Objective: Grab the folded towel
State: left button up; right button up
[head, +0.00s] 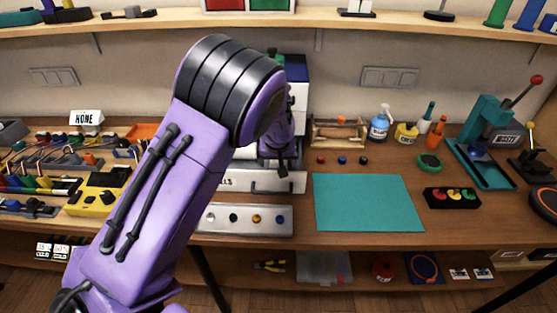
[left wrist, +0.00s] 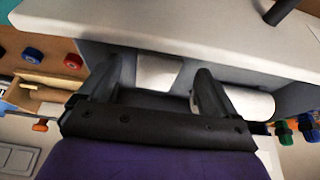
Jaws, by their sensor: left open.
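I cannot make out a folded towel for certain. In the left wrist view a small pale, flat-faced piece (left wrist: 158,72) sits in a grey recess, between and beyond my fingertips; it may be the towel. My left gripper (left wrist: 160,78) is open, its two dark fingers apart at the recess, with nothing clearly held. In the head view my left gripper (head: 282,165) points down in front of the white and grey unit at the back of the bench, and my purple arm hides much of that unit. My right gripper is not in view.
A white roll (left wrist: 250,103) lies beside one finger. In the head view a teal mat (head: 368,203) lies bare right of the gripper. A silver drawer front (head: 245,219) is below. A wooden box (head: 340,133), a blue bottle (head: 379,128) and a teal press (head: 487,120) stand to the right.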

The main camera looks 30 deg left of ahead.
aim_at(278, 166)
pick_arm(q)
jog(key=x, duration=0.3)
jog(key=shift+w+a+f, duration=0.1)
jog(key=shift+w+f, duration=0.1)
jog(key=shift+w, duration=0.15)
jog(key=shift+s+r, duration=0.2)
jog(key=shift+s, duration=0.1)
jog(key=shift+c, duration=0.3)
jog(key=shift+w+f, duration=0.1)
jog(key=c, duration=1.1)
jog(key=shift+o, duration=0.2)
